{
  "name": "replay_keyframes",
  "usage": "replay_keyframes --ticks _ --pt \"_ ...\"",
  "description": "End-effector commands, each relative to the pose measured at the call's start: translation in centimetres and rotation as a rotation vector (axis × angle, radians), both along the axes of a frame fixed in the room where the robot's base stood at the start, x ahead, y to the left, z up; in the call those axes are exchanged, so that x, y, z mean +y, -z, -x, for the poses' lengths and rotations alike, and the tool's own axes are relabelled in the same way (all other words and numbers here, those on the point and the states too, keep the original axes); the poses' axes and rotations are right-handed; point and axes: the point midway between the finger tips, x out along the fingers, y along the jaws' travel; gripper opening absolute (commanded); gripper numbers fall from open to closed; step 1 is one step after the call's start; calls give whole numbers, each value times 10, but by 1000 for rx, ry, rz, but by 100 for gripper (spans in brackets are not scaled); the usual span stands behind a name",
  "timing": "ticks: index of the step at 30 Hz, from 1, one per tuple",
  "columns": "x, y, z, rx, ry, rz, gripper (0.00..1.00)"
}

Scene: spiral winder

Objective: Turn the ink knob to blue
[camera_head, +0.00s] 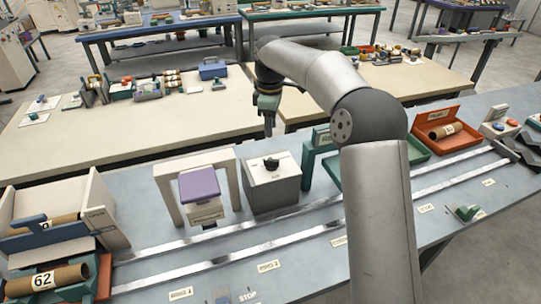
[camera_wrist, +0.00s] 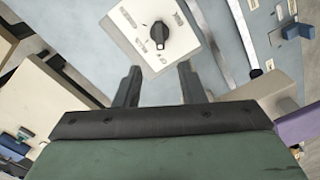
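The ink knob is a black knob (camera_head: 271,163) on the pale top of a grey box (camera_head: 272,190) in the middle of the bench. In the wrist view the knob (camera_wrist: 160,35) sits near the top centre, on a white plate (camera_wrist: 140,18) with small dark labels around it. I cannot read the labels or tell which one the knob points to. My gripper (camera_head: 268,128) hangs above and behind the box, pointing down. In the wrist view its two dark fingers (camera_wrist: 158,84) are spread apart with nothing between them, and the knob lies beyond their tips, untouched.
A white frame with a purple block (camera_head: 199,186) stands just left of the box, and a green frame (camera_head: 316,150) stands to its right. Metal rails (camera_head: 240,254) run along the bench in front. Cardboard tubes lie in holders at the left (camera_head: 45,281) and right (camera_head: 444,131).

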Motion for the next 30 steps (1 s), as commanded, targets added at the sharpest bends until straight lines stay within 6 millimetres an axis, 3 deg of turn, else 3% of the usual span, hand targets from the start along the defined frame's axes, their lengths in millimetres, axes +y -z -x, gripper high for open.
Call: replay_keyframes --ticks 9,15,22,30 --pt "-1 70 1 4 1 1 36" --pt "0 105 1 3 1 1 36" --pt "0 123 0 0 1 0 36" --pt "0 125 0 -1 1 0 36"
